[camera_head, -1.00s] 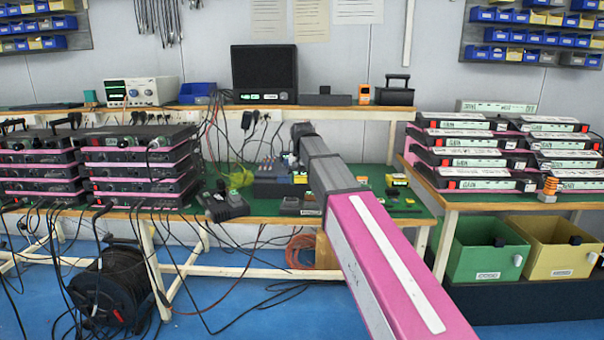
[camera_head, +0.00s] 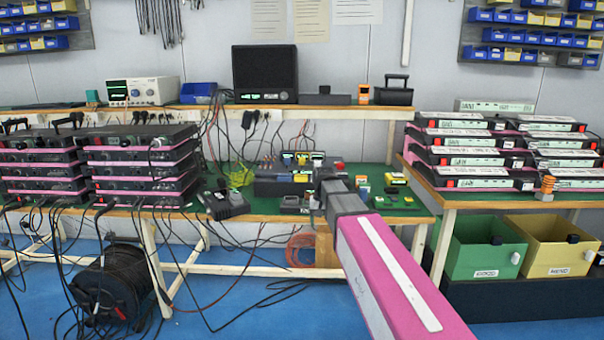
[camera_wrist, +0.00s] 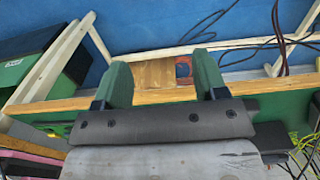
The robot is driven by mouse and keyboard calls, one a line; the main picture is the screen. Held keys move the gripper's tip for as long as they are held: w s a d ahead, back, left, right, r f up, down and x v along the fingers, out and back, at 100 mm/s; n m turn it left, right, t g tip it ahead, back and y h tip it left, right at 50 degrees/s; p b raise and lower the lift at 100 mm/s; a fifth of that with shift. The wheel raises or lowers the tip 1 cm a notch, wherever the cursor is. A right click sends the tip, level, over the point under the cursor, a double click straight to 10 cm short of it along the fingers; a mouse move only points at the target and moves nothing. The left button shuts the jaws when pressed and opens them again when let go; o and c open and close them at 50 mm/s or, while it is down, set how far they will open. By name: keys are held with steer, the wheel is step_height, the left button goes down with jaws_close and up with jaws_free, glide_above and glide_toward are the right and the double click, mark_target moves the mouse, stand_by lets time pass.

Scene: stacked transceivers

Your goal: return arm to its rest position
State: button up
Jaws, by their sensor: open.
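In the head view my arm reaches from the lower right towards the middle of the bench, its grey end low over the front part of the green bench top (camera_head: 268,207). The gripper end is foreshortened there and its fingers are not clear. In the wrist view my gripper (camera_wrist: 163,82) shows two green fingers spread apart with nothing between them. Beyond them lie the bench's wooden front edge (camera_wrist: 60,107) and the blue floor.
Stacked transceivers (camera_head: 140,168) stand at the left, and more stacks (camera_head: 470,156) stand on the right table. Green (camera_head: 482,250) and yellow (camera_head: 556,248) bins sit below that table. A cable reel (camera_head: 110,285) and loose cables lie at lower left.

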steer(key=s+d+f, duration=0.5)
steer(key=s+f, duration=0.4)
steer(key=s+d+f, duration=0.6)
steer(key=s+f, duration=0.3)
steer(key=f, duration=0.1)
steer(key=shift+d+f, duration=0.2)
steer(key=shift+d, duration=0.05)
